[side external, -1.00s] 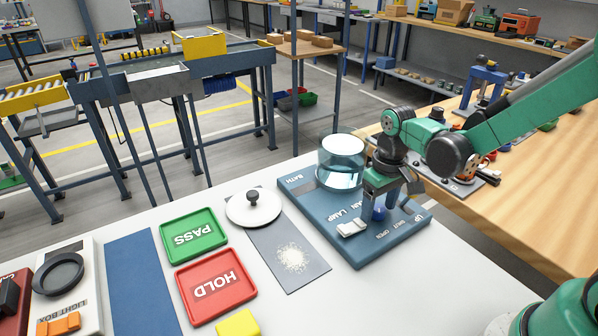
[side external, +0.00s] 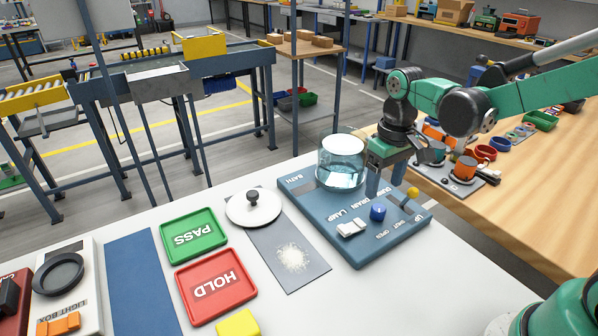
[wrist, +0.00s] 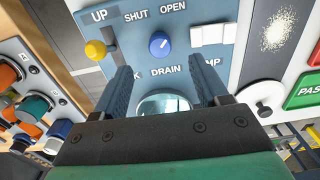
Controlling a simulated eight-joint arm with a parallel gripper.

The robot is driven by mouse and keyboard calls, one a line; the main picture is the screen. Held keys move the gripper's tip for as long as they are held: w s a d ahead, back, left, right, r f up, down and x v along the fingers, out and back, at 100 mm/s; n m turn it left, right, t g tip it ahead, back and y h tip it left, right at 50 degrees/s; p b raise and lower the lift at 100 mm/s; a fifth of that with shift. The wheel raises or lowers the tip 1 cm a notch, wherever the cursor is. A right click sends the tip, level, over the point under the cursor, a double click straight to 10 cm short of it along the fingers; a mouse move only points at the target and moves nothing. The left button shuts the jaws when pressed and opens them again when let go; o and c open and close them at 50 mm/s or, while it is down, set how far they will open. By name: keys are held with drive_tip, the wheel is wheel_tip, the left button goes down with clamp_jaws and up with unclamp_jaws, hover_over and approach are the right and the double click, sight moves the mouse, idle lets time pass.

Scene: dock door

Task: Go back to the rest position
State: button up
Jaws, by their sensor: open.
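My gripper (side external: 388,178) is raised above the right rear part of the blue bath panel (side external: 351,251), beside the glass bath (side external: 341,162) that holds clear liquid. In the wrist view my gripper (wrist: 168,84) has its two fingers apart with nothing between them. The blue drain knob (side external: 378,212) sits on the panel below and in front of the fingers, apart from them; it also shows in the wrist view (wrist: 159,43). A yellow-tipped lever (side external: 412,192) stands at the panel's right edge, and a white rocker switch (side external: 351,228) is near its front.
Green PASS (side external: 193,236) and red HOLD (side external: 215,285) trays are further left. A wooden bench (side external: 540,190) with mugs and bowls is at right.

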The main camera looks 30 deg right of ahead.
drive_tip(key=s+a+r+t, duration=0.3)
drive_tip(key=s+r+t, duration=0.2)
drive_tip(key=t, duration=0.2)
drive_tip(key=shift+r, duration=0.15)
drive_tip(key=shift+a, duration=0.1)
idle(7.0)
